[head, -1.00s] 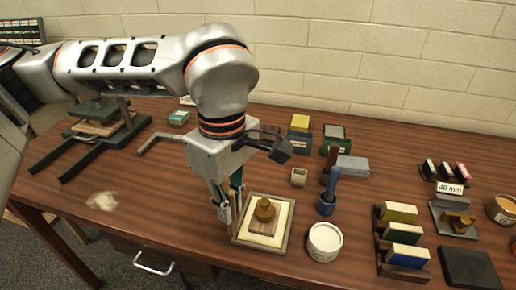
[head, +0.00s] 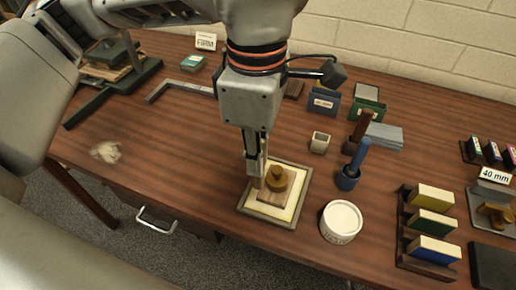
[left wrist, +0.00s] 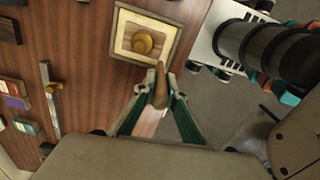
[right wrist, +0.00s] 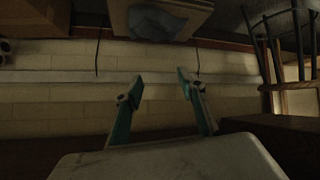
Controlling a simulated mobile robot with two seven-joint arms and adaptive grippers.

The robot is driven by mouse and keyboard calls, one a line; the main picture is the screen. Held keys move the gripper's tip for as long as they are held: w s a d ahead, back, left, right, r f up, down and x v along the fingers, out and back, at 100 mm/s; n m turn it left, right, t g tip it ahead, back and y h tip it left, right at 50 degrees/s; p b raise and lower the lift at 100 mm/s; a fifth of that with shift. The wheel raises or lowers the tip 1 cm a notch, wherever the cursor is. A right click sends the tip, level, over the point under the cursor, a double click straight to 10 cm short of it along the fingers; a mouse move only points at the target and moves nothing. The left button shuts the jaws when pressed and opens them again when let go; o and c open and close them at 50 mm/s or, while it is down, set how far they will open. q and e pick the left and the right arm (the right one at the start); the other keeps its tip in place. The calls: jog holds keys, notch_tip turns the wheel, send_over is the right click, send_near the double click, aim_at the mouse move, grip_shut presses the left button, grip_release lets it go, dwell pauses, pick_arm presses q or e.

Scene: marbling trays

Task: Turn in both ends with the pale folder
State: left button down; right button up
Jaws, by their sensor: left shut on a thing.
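My left gripper (head: 257,172) points down at the left side of a framed tray (head: 246,207). It also shows in the left wrist view (left wrist: 160,92), shut on a slim tool that I take for the pale folder (left wrist: 148,122). The tool is pale near the gripper and brown towards its tip. In the head view a thin tan strip of it shows beside the fingers; I cannot tell whether its tip touches the tray. A block with a round brass knob (head: 277,178) sits on the cream sheet in the tray. My right gripper (right wrist: 157,80) is open and empty, low down facing a brick wall.
A white tub (head: 340,222) stands right of the tray, with a blue-handled tool in a blue holder (head: 348,179) behind it. A rack of coloured blocks (head: 430,225) is further right. The table between the tray and the pale fluff (head: 105,152) is clear.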

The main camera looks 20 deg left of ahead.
jog(key=shift+w+d+r, duration=0.1)
jog(key=shift+w+r, duration=0.2)
jog(key=shift+w, duration=0.15)
jog(key=shift+s+f, duration=0.1)
jog(key=shift+f, duration=0.05)
pick_arm(q)
jog(key=shift+f+b, duration=0.35)
jog(key=shift+f, duration=0.5)
pick_arm(e)
jog(key=shift+s+f, duration=0.75)
jog(key=shift+f, duration=0.2)
pick_arm(q)
jog(key=shift+f, duration=0.1)
jog(key=shift+f+b, duration=0.5)
jog(key=shift+f, duration=0.05)
pick_arm(e)
jog(key=shift+w+f, duration=0.25)
jog(key=shift+f, duration=0.05)
pick_arm(q)
jog(key=shift+f, duration=0.1)
pick_arm(e)
jog(key=shift+f, duration=0.1)
